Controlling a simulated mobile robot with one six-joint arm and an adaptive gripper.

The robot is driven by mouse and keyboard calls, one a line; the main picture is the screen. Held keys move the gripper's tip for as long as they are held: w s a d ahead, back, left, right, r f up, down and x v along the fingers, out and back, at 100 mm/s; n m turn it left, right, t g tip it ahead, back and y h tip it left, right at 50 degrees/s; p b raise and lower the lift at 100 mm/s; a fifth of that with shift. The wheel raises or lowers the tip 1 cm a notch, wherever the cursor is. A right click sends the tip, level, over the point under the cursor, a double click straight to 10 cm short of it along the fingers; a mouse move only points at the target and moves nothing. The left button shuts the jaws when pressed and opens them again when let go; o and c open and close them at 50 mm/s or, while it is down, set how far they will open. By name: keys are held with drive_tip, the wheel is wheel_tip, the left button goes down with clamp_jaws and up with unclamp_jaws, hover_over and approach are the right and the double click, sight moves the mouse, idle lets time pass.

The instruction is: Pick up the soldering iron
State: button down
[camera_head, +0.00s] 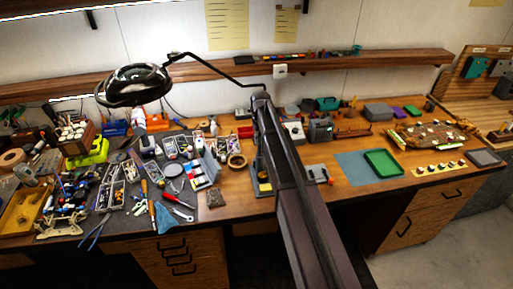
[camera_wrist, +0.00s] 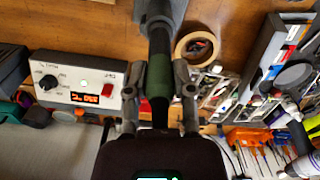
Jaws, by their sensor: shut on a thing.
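The iron's lower part is hidden behind the dark gripper body. In the head view my arm crosses the bench, and I cannot make out the gripper or the iron clearly there.
A white soldering station (camera_wrist: 85,82) with a red display is left of the iron in the wrist view. A tape roll (camera_wrist: 197,46) is close on the right. In the head view a green tray (camera_head: 383,163) lies on the right, and tools crowd the left. A lamp (camera_head: 134,86) hangs above the bench.

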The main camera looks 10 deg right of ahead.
drive_tip(key=shift+r, duration=0.2)
wheel_tip(320, 180, up, 18)
drive_tip(key=p, duration=1.8)
drive_tip(key=shift+f, duration=0.2)
drive_tip(key=shift+f, duration=0.1)
drive_tip(key=s+f+b, duration=0.5)
drive_tip(key=f+b, duration=0.2)
drive_tip(key=b, duration=0.1)
drive_tip(key=shift+s+f, duration=0.35)
drive_tip(key=shift+s, duration=0.05)
drive_tip(key=shift+f, duration=0.1)
drive_tip(key=shift+f+b, duration=2.55)
drive_tip(key=shift+b, duration=0.05)
drive_tip(key=shift+f+b, duration=0.45)
drive_tip(key=shift+f, duration=0.05)
idle(0.5)
